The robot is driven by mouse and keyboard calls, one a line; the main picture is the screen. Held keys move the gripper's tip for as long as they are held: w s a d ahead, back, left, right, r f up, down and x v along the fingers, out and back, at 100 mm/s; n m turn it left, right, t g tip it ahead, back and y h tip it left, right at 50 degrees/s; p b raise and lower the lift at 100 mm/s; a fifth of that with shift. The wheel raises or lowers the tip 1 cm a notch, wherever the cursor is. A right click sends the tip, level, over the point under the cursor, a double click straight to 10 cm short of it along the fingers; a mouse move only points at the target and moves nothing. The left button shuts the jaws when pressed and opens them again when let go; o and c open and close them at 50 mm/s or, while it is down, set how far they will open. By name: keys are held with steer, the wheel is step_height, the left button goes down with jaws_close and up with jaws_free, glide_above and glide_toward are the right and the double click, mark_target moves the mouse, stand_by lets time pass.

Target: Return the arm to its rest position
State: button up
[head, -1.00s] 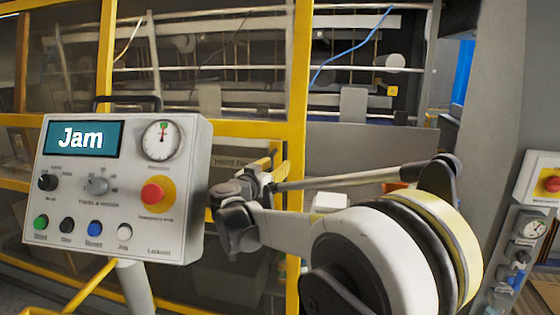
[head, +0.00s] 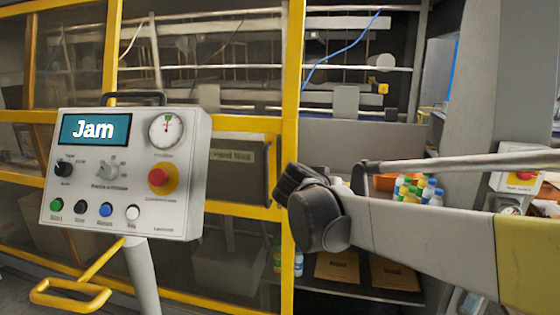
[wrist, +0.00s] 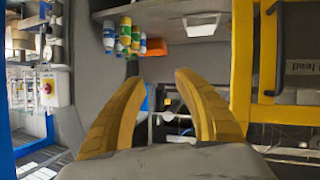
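My arm reaches in from the right edge of the head view, and its dark end joint lies in front of the machine's yellow frame post (head: 291,90). I cannot make out my fingers in the head view. In the wrist view my gripper (wrist: 161,77) shows two yellow fingers spread apart with nothing held between them. The fingers point toward a grey panel and a shelf with bottles some way beyond them.
A control panel (head: 130,185) reading "Jam" stands at left, with a yellow rail (head: 72,297) below it. Coloured bottles (head: 428,191) and an orange bin (head: 386,182) sit behind my arm. A second red-button panel (head: 521,178) is at right.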

steer(key=s+d+f+n+g+y, duration=0.1)
steer(key=s+d+f, duration=0.2)
steer(key=s, duration=0.5)
steer(key=s+d+f+g+y, duration=0.15)
steer(key=s+d, duration=0.25)
steer(key=s, duration=0.5)
steer(key=s+a+f+n+y, duration=0.1)
steer(key=s+f+y, duration=0.1)
steer(key=s+f, duration=0.3)
steer(key=s+a+f+n+g+y, duration=0.1)
steer(key=s+f, duration=0.4)
steer(key=s, duration=0.6)
steer(key=shift+a+n+y, duration=0.3)
steer(key=shift+n+y, duration=0.1)
steer(key=shift+y, duration=0.15)
